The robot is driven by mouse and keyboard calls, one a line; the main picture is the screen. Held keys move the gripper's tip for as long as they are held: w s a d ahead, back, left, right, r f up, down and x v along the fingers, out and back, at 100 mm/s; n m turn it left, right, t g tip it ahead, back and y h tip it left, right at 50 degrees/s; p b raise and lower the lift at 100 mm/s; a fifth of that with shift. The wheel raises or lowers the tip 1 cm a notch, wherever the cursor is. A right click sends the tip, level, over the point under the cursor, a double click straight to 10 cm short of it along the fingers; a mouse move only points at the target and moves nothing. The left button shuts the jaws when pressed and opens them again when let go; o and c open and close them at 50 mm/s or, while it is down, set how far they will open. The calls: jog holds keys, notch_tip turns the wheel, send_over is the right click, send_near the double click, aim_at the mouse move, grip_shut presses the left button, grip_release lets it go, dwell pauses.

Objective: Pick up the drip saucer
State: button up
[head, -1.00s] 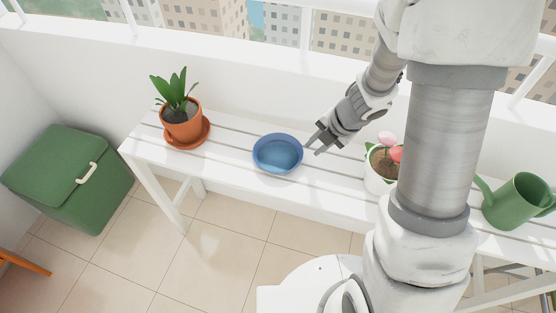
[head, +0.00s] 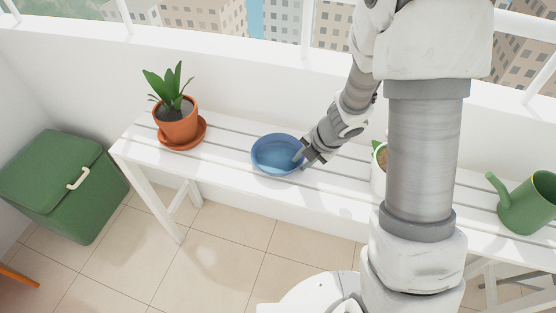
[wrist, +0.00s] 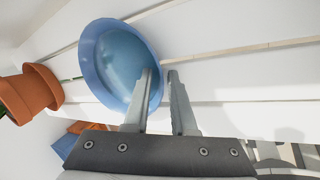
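A round blue dish (head: 270,158), which looks like the drip saucer, lies on the white slatted bench (head: 345,185). It also shows in the wrist view (wrist: 105,60). My gripper (head: 302,159) is at its right rim. In the wrist view my gripper's fingers (wrist: 160,76) are apart, one over the inside of the dish and one outside, with the rim between them. I cannot tell whether either finger touches the rim. A terracotta saucer (head: 201,138) sits under a potted plant to the left.
The terracotta pot (head: 177,127) with a green plant stands left of the blue dish. A white flower pot (head: 379,178) is partly hidden behind my arm. A green watering can (head: 528,205) stands at the right. A green lidded box (head: 62,185) is on the floor.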

grip_shut()
dwell(1.4)
